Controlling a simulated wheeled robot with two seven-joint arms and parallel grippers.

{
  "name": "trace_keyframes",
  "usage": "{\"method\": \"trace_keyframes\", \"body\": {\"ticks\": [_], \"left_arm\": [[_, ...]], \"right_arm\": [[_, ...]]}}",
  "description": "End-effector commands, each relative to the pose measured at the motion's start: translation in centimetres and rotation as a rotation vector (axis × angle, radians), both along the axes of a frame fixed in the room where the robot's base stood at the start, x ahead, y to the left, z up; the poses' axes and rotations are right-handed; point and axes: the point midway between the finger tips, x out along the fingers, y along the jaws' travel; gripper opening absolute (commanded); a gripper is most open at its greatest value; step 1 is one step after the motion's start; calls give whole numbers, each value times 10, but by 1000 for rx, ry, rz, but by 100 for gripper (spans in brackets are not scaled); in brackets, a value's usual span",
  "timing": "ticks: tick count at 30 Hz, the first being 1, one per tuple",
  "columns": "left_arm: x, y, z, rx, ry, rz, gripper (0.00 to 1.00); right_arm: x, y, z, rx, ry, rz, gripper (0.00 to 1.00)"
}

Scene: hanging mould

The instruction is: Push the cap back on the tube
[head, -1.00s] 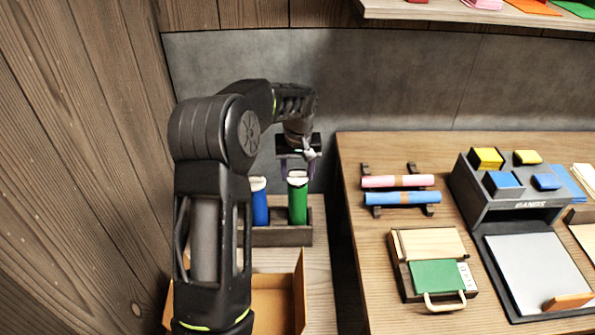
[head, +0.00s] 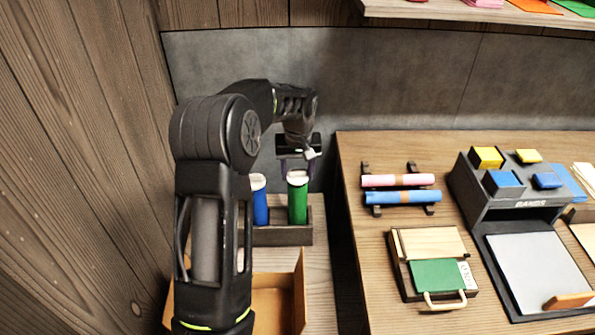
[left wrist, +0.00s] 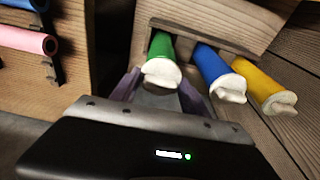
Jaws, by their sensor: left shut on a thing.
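The green tube (head: 298,203) stands upright in a wooden rack, with a white cap (head: 297,177) at its top end. In the left wrist view the white cap (left wrist: 161,73) covers the end of the green tube (left wrist: 161,46); whether it is fully seated I cannot tell. My left gripper (head: 297,168) is above the green tube, its purple fingers on either side of the cap, shut on it. The fingers also show in the left wrist view (left wrist: 158,82). My right gripper is not in view.
A blue tube (head: 261,208) with a white cap stands beside the green one. A yellow capped tube (left wrist: 257,80) is beyond it. The rack (head: 282,236) holds them. An open cardboard box (head: 299,290) is in front. A table with rolls and boxes is at the right.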

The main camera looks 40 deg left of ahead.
Motion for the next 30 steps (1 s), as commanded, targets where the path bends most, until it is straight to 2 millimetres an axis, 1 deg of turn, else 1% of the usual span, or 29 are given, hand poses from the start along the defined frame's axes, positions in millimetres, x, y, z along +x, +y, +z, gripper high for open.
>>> {"method": "trace_keyframes", "body": {"ticks": [4,5,6,13,19,27,30], "left_arm": [[0,0,0,0,0,0,16],[0,0,0,0,0,0,55],[0,0,0,0,0,0,58],[0,0,0,0,0,0,77],[0,0,0,0,0,0,79],[0,0,0,0,0,0,100],[0,0,0,0,0,0,100]], "right_arm": [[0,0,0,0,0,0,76],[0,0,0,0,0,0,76],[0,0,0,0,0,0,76],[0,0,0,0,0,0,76],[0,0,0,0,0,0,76],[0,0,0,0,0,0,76],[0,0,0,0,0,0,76]]}}
